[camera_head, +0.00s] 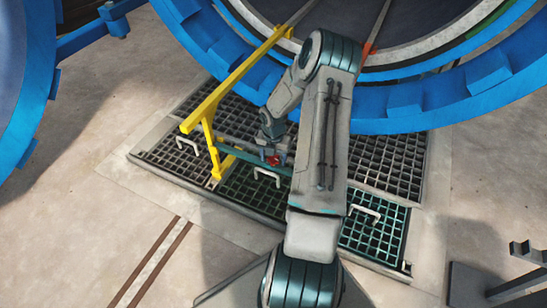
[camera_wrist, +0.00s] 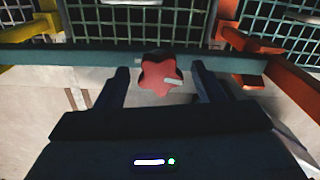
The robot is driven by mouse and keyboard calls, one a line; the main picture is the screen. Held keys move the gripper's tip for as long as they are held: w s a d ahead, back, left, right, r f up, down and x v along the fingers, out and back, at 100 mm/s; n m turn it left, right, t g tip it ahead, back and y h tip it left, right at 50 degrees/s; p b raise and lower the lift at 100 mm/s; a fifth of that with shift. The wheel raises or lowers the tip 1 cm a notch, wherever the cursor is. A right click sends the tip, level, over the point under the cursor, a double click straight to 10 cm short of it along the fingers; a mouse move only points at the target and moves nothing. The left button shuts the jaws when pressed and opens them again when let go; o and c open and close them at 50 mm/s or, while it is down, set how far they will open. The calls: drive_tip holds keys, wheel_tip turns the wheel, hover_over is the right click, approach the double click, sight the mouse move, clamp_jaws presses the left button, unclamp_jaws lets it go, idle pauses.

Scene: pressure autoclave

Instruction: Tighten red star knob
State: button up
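The red star knob (camera_wrist: 160,74) sits on a grey-green horizontal bar in the wrist view, with a pale mark on its right side. My gripper (camera_wrist: 160,80) is open, one finger on each side of the knob, with a visible gap on both sides. Whether the fingertips reach past the knob in depth I cannot tell. In the head view the knob (camera_head: 273,160) is a small red spot beside my gripper (camera_head: 270,140), partly hidden by my arm.
A yellow rail (camera_head: 232,82) stands left of the knob. Floor grating (camera_head: 255,190) with white handles lies below. The large blue ring (camera_head: 420,100) of the autoclave rises behind. An orange-red bar (camera_wrist: 285,75) is at the right in the wrist view.

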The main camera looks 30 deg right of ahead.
drive_tip(key=c, duration=0.9)
